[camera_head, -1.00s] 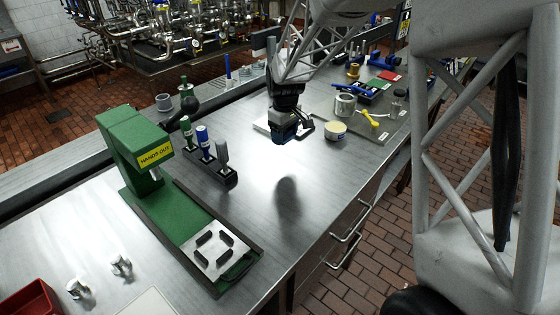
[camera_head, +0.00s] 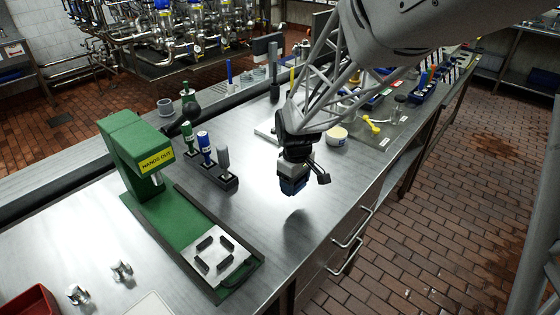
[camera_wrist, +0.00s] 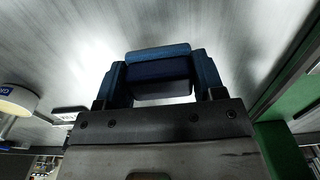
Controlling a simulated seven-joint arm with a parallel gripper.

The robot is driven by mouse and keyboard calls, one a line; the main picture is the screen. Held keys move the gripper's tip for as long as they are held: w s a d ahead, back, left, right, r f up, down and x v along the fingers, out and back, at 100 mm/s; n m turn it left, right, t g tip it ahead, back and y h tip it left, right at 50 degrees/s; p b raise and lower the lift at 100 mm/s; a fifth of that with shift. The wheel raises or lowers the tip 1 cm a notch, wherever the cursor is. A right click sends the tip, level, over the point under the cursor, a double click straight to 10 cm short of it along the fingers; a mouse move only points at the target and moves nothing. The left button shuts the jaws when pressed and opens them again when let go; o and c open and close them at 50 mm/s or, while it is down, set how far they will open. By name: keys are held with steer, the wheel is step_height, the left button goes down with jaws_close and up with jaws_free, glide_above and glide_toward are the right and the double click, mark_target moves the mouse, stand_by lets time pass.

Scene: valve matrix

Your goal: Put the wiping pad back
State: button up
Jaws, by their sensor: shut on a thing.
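My gripper (camera_head: 293,184) hangs above the bare metal bench, to the right of the green press, with its shadow on the bench below. In the wrist view my gripper (camera_wrist: 160,82) is shut on a blue block-like pad (camera_wrist: 158,53), which I take to be the wiping pad. The pad lies crosswise between the two dark blue fingers. I cannot make out a marked place for the pad.
The green press (camera_head: 140,160) has a plate with dark blocks (camera_head: 218,256) at its front. The bench's front middle is clear.

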stand_by(0.3)
steer(key=shift+w+a+f, duration=0.25)
steer(key=shift+w+a, duration=0.2)
steer(key=shift+w, duration=2.2)
steer(key=shift+w+a+f, duration=0.25)
steer(key=shift+w+a, duration=0.2)
steer(key=shift+w, duration=2.15)
steer(key=shift+w+a+f, duration=0.25)
steer(key=shift+w+a, duration=0.2)
steer(key=shift+w, duration=2.2)
steer(key=shift+f, duration=0.1)
steer(key=shift+f, duration=1.65)
steer(key=shift+f, duration=0.15)
steer(key=o, duration=0.9)
step_height(320, 180, up, 12)
steer(key=shift+r, duration=0.15)
